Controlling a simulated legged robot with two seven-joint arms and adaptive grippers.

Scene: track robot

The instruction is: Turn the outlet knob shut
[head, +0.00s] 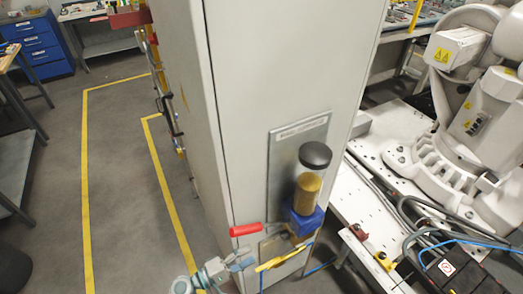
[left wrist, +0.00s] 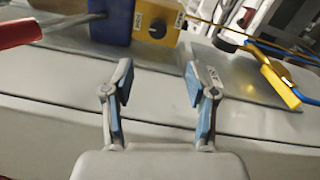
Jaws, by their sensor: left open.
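A small black round knob (left wrist: 158,28) sits on a yellow plate (left wrist: 143,14) beside a blue block (left wrist: 108,20) in the left wrist view. I cannot tell for sure that it is the outlet knob. In the head view the blue block (head: 302,220) hangs low on the grey cabinet, under an amber bowl (head: 303,196) with a black cap (head: 315,155). My left gripper (head: 244,261) is low beside the cabinet, below the red handle. In the wrist view its blue-padded fingers (left wrist: 158,80) are apart and empty, short of the knob. My right gripper is not in view.
A red handle (head: 245,230) sticks out left of the blue block; it also shows in the wrist view (left wrist: 18,25). A yellow lever (head: 284,258) lies below the block. The cabinet (head: 265,70) stands close ahead. A white robot arm (head: 470,130) is at right; open floor is left.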

